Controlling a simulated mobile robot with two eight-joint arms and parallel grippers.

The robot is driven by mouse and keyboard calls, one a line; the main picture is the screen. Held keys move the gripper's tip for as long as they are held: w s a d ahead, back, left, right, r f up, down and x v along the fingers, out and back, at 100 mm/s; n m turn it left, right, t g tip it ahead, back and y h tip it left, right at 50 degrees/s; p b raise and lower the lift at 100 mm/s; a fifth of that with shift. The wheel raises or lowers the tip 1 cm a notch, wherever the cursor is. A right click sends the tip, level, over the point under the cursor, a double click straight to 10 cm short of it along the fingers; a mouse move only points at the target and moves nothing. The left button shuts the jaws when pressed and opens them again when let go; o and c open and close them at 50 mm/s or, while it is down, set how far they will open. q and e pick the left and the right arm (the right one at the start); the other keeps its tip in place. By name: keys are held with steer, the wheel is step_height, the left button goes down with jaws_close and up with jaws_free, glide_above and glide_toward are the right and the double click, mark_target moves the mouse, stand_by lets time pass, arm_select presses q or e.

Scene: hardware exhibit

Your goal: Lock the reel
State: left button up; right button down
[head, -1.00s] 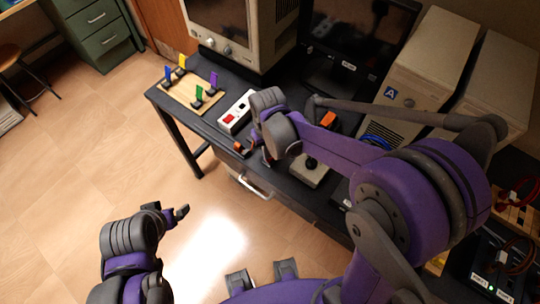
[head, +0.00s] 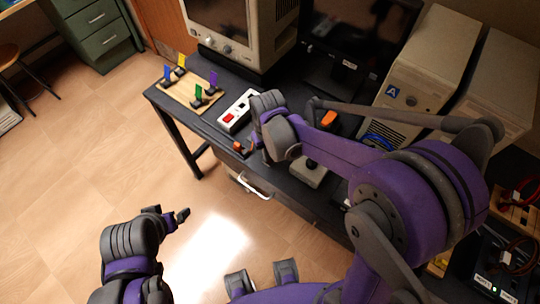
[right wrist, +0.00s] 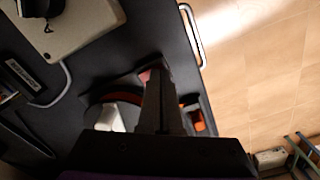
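What looks like the reel, a dark round piece with a red rim and a pale part (right wrist: 112,112), lies on the black desk in the right wrist view. It is partly covered by my right gripper (right wrist: 155,80), whose fingers reach over its right side. I cannot tell whether they touch it or how far apart they are. Orange pieces (right wrist: 196,116) sit right of the fingers near the desk edge; an orange-red piece also shows in the head view (head: 238,147). My right wrist hides the rest there. My left gripper (head: 181,215) hangs over the floor, away from the desk.
A white box with a red button (head: 238,110) and a wooden board with coloured tags (head: 188,93) stand left of my right gripper. A joystick base (head: 310,173) stands to its right. A monitor and computer cases (head: 425,60) fill the back.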

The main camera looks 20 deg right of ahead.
steer(key=shift+r+p, duration=1.8)
steer(key=shift+r, duration=1.7)
arm_select(q)
steer(key=r, duration=0.1)
steer(key=w+r, duration=0.1)
steer(key=r, duration=0.1)
steer(key=w+r, duration=0.1)
steer(key=shift+r, duration=0.4)
steer(key=shift+s, duration=0.15)
arm_select(e)
steer(key=s+d+r+t, duration=0.2)
steer(key=s+d+t, duration=0.1)
steer(key=s, duration=0.3)
steer(key=s+d+r+m+t, duration=0.1)
steer(key=s+d+r+t, duration=0.1)
steer(key=s, duration=0.4)
steer(key=shift+s+d+r+m+t, duration=0.15)
steer(key=shift+d+r+m+t, duration=0.2)
steer(key=shift+d+r, duration=0.4)
